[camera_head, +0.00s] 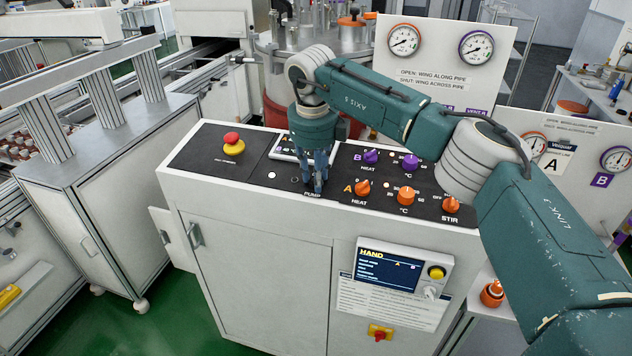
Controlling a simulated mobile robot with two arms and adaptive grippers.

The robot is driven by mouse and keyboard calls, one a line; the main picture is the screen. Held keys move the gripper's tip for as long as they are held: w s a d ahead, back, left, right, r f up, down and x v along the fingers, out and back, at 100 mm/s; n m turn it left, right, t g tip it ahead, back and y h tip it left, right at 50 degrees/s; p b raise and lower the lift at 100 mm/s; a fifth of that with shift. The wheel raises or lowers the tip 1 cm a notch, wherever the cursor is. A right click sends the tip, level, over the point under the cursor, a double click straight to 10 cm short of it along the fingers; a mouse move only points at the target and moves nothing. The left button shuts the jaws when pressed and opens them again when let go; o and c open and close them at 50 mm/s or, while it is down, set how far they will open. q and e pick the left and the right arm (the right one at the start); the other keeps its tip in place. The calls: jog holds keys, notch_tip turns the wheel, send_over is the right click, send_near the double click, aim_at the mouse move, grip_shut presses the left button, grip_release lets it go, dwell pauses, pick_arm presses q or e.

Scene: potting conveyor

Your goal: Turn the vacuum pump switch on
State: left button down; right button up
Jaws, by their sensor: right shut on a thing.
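My right gripper (317,184) points down onto the black control panel (220,167) on top of the white cabinet. Its fingertips are shut at the pump switch, just behind the printed PUMP label (313,195). The fingers hide the switch almost wholly, so I cannot tell which way it is set. My left gripper is not in view.
Orange knobs (406,195) and purple knobs (411,162) stand close right of the gripper. A red and yellow emergency stop button (233,144) is at the panel's left. A small display (387,273) is on the cabinet front. Gauges (404,40) stand behind.

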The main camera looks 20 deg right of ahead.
jog(key=shift+m+b, duration=0.75)
jog(key=shift+m, duration=0.85)
jog(key=o, duration=1.2)
jog(key=shift+c, duration=0.2)
notch_tip(320, 180, up, 12)
jog(key=s+a, duration=0.1)
jog(key=s, duration=0.1)
